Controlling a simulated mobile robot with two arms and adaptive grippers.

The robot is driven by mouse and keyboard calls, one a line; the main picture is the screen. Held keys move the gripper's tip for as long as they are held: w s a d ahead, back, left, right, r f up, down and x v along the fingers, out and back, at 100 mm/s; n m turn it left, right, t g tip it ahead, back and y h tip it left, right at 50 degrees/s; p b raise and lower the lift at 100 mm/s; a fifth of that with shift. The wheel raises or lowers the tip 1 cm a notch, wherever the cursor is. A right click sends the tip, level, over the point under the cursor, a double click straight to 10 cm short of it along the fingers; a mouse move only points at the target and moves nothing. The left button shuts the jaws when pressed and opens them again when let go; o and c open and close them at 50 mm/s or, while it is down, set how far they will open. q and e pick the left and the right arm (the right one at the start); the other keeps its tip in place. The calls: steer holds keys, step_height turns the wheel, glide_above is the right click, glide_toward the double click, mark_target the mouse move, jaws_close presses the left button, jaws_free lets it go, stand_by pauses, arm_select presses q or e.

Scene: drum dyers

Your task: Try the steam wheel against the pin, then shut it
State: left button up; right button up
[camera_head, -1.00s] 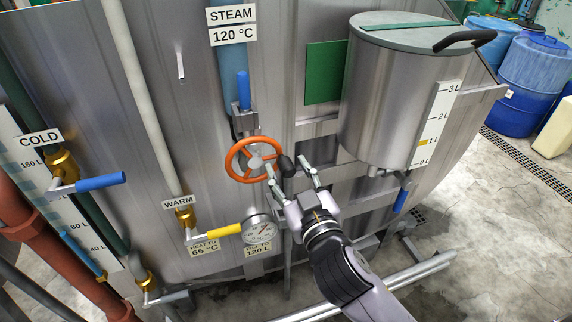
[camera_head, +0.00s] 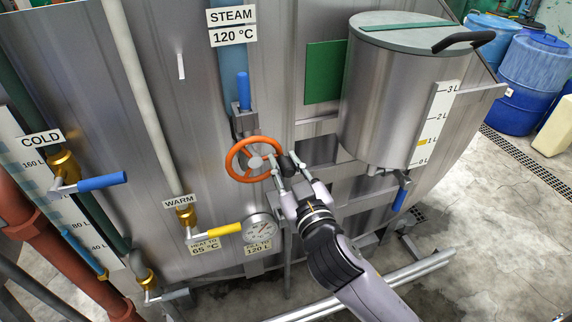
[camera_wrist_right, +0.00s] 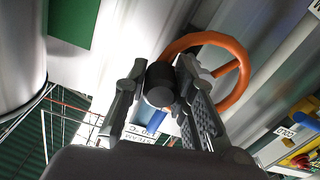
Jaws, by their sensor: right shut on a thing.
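The orange steam wheel (camera_head: 236,172) is on the front of the steel vat, below the blue steam pipe (camera_head: 230,68). A black knob (camera_head: 287,165) sticks out from the wheel's right side. My right gripper (camera_head: 283,170) is shut on this knob, one finger on each side. The wrist view shows the knob (camera_wrist_right: 160,84) between both fingers and the orange rim (camera_wrist_right: 236,75) behind it. An upright blue handle (camera_head: 243,91) with a grey bracket (camera_head: 244,124) is just above the wheel; I cannot tell whether it is the pin. My left gripper is out of view.
A round gauge (camera_head: 260,229) and a yellow lever (camera_head: 224,229) are below the wheel. A steel drum (camera_head: 392,105) with a litre scale hangs to the right. A blue cold-water lever (camera_head: 101,181) is at the left. Floor is open at the lower right.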

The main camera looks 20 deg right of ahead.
jaws_close()
steer(key=shift+r+n+p, duration=0.3)
steer(key=shift+n+p, duration=0.1)
steer(key=shift+p, duration=0.15)
steer(key=shift+n, duration=0.3)
steer(key=o, duration=0.8)
jaws_free()
steer(key=shift+s+d, duration=0.1)
steer(key=shift+s, duration=3.65)
